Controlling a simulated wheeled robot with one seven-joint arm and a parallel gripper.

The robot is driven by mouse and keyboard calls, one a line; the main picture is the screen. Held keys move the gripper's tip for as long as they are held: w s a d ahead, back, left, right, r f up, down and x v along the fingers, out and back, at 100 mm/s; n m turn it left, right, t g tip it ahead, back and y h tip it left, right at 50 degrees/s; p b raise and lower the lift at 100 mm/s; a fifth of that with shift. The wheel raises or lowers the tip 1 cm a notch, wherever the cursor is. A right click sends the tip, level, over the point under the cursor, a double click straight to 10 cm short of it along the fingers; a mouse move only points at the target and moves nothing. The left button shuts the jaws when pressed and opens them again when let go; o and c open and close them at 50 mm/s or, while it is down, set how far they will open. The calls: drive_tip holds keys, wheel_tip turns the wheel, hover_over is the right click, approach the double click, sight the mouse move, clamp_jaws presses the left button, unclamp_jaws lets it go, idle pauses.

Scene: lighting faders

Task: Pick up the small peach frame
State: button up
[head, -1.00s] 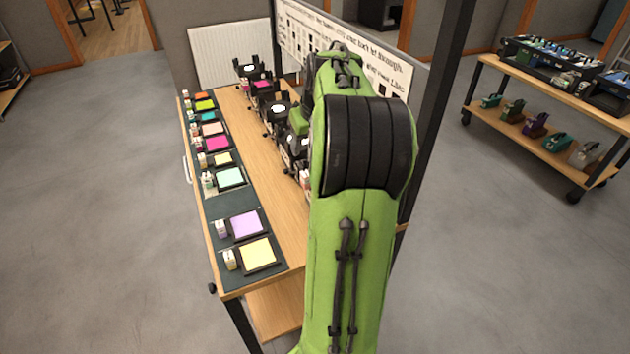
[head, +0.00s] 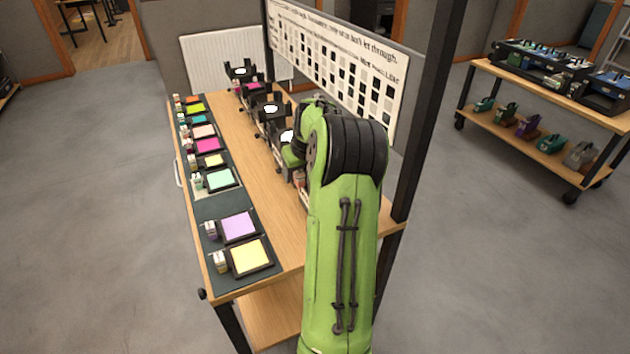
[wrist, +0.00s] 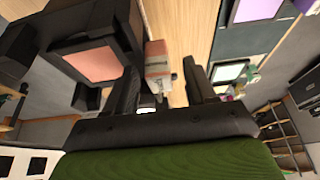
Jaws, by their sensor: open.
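A pale peach square in a dark frame (head: 203,131) lies in the row of coloured frames on the bench's left side in the head view. In the wrist view, a larger-looking peach panel (wrist: 92,65) sits in a black housing, left of my gripper (wrist: 160,80). A small box with a salmon-coloured face (wrist: 157,58) shows between the spread fingers. My gripper is open, with nothing visibly clamped. I cannot tell which peach item is the small frame. In the head view, my arm hides my gripper and the bench beyond it.
The wooden bench (head: 262,185) carries the dark strip of frames, including a lilac frame (head: 239,225) and a yellow frame (head: 249,256), each with a small box. Black lamp units (head: 268,112) line its right side before a chart board (head: 335,62). A cart (head: 545,80) stands right.

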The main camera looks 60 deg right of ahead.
drive_tip(key=shift+r, duration=0.15)
drive_tip(key=shift+c, duration=0.3)
clamp_jaws()
drive_tip(key=shift+r, duration=0.1)
wheel_tip(320, 180, up, 10)
drive_tip(key=p, duration=0.4)
